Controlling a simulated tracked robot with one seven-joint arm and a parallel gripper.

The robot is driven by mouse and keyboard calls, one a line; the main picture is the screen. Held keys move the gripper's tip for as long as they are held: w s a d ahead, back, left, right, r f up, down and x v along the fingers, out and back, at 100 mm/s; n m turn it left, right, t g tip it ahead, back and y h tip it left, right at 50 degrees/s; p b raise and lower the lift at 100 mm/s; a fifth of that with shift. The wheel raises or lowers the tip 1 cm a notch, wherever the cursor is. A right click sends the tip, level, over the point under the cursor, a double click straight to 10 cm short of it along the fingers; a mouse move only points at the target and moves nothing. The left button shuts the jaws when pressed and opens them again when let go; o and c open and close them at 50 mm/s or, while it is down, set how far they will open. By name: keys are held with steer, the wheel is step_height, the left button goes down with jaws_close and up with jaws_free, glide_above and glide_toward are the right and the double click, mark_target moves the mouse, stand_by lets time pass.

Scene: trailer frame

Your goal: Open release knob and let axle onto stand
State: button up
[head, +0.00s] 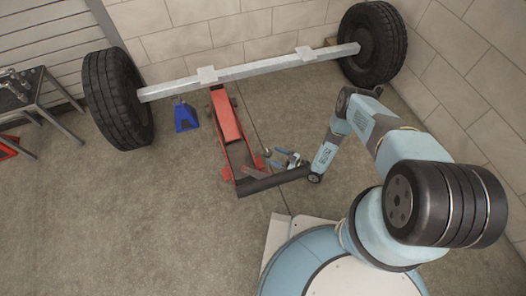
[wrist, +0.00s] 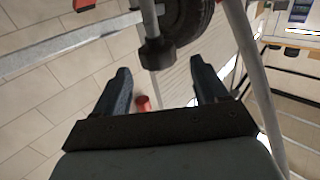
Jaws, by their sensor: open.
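The grey axle (head: 250,66) runs between two black tyres in the head view and also crosses the upper left of the wrist view (wrist: 60,45). The blue stand (head: 186,117) is upright beneath its left part; I cannot tell whether they touch. The red jack (head: 230,128) lies under the axle, its far end hidden beneath it. My gripper (head: 275,157) is close to the jack's near end. In the wrist view my gripper (wrist: 160,75) is open, with a small red cylinder (wrist: 142,102) showing between its fingers, possibly the release knob. I see no contact.
A dark bar (head: 272,180) slants from the jack's near end toward my arm. The left tyre (head: 117,99) and right tyre (head: 372,44) flank the axle. A metal bench (head: 35,98) stands at far left. The floor at lower left is clear.

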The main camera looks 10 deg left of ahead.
steer(key=x, duration=0.6)
steer(key=shift+w+a, duration=0.1)
steer(key=shift+a, duration=0.25)
steer(key=c, duration=1)
steer(key=shift+m+t, duration=0.3)
steer(key=shift+t, duration=0.2)
steer(key=shift+m+t+h, duration=0.3)
steer(key=shift+m+t, duration=0.2)
steer(key=shift+t, duration=0.5)
steer(key=shift+m, duration=0.3)
